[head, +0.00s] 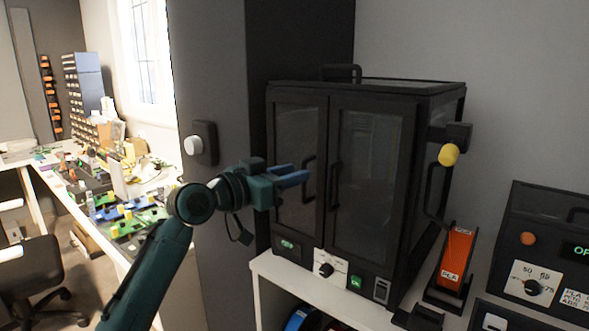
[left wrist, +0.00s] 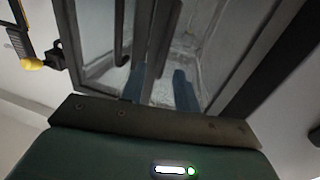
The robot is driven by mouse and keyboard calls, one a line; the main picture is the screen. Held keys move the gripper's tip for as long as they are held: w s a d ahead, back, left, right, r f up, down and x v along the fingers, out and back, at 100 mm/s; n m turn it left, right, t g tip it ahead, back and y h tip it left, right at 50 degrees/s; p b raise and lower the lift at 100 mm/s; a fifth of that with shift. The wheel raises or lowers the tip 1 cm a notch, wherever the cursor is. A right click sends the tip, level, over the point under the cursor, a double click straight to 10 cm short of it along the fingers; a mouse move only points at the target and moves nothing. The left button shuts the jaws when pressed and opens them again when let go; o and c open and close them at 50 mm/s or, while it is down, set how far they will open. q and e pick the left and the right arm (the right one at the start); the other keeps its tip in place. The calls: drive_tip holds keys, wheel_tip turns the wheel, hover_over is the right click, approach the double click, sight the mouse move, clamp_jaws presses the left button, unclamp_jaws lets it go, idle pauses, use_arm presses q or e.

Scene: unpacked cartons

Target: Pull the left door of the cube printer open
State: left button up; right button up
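The black cube printer (head: 368,92) stands on a white shelf, both glass doors closed. Its left door (head: 297,130) has a dark upright handle (head: 307,180) near its right edge. The right door (head: 372,165) has its own handle (head: 335,185) beside it. My left gripper (head: 303,177), with blue fingers, is in front of the left door, close to its handle. In the left wrist view its fingers (left wrist: 159,88) are apart, with dark upright bars just beyond them. I cannot tell whether the handle lies between them. My right gripper is out of view.
An orange box (head: 457,258) and a yellow knob (head: 449,155) are at the printer's right side. A black control box (head: 545,250) stands further right. A grey wall panel with a white knob (head: 198,140) is left of the printer. A cluttered bench (head: 105,270) lies far left.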

use_arm(q)
drive_tip(key=shift+w+d, duration=0.45)
drive_tip(key=shift+d, duration=0.1)
drive_tip(key=shift+c, duration=0.5)
clamp_jaws()
